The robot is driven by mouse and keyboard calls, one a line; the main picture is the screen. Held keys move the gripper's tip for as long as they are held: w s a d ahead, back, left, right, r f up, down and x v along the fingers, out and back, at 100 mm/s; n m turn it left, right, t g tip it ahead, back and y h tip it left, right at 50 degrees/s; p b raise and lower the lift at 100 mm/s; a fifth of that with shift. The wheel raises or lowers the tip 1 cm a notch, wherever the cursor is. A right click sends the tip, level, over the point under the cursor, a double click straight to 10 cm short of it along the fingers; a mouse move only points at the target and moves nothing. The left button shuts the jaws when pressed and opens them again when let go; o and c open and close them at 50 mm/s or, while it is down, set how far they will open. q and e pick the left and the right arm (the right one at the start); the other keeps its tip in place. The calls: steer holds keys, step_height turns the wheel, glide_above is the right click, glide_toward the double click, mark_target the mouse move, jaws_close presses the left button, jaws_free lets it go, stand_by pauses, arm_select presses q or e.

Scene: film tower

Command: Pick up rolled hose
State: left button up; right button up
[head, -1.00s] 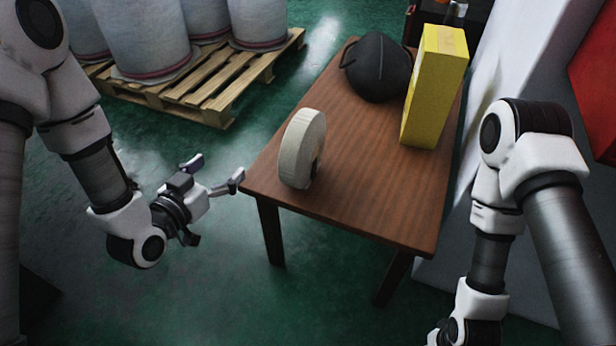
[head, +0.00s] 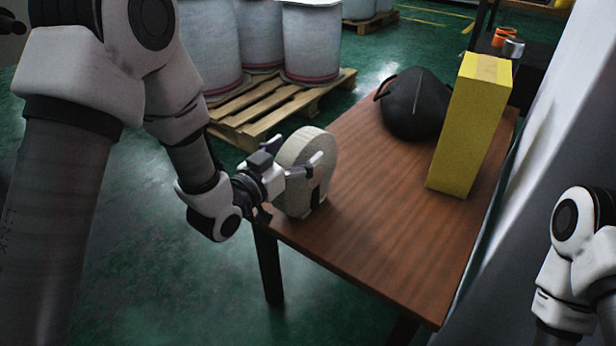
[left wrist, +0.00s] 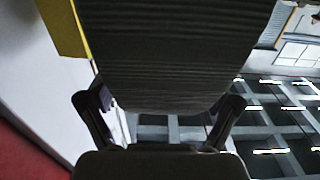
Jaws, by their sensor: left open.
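The rolled hose (head: 308,150) is a pale, ribbed roll standing upright on its edge near the table's left front corner. My left gripper (head: 300,170) is open at the hose's near side, its fingers overlapping the roll in the head view. In the left wrist view the ribbed hose (left wrist: 172,50) fills the upper middle, between the two spread fingers (left wrist: 160,108). I cannot tell whether the fingers touch it. Part of the hose is hidden behind the gripper in the head view. My right gripper is out of view; only part of the right arm shows at the right edge.
The brown wooden table (head: 385,230) has free room in front and to the right of the hose. A black bag-like object (head: 415,105) and a tall yellow box (head: 468,130) stand farther back. A wooden pallet (head: 265,120) with large drums (head: 310,45) is behind left.

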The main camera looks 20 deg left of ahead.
arm_select(q)
steer(key=shift+w+d, duration=0.15)
steer(key=shift+w, duration=0.4)
steer(key=shift+s, duration=0.15)
jaws_close()
steer(key=shift+r, duration=0.25)
